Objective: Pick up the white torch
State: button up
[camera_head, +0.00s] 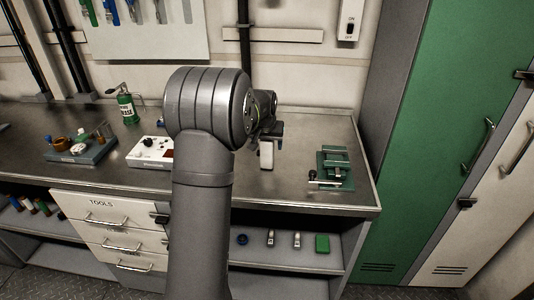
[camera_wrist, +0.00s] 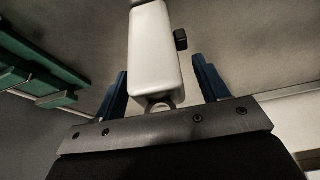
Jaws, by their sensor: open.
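The white torch (camera_head: 266,155) is on the metal bench top, partly hidden by my gripper and arm in the head view. In the wrist view the torch (camera_wrist: 154,52) is a pale block with a dark knob on its right side and a small ring at its near end. My gripper (camera_wrist: 160,76) is open, with one blue finger on each side of the torch's near end. Gaps show between both fingers and the torch. In the head view my gripper (camera_head: 268,132) is just over the torch, its fingers hard to make out.
A green vise (camera_head: 336,168) stands right of the torch; it shows at the left of the wrist view (camera_wrist: 38,78). A white box (camera_head: 148,151) is left of my arm. A green cabinet (camera_head: 440,120) is at right.

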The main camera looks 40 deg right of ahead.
jog(key=c, duration=1.2)
jog(key=shift+r, duration=0.1)
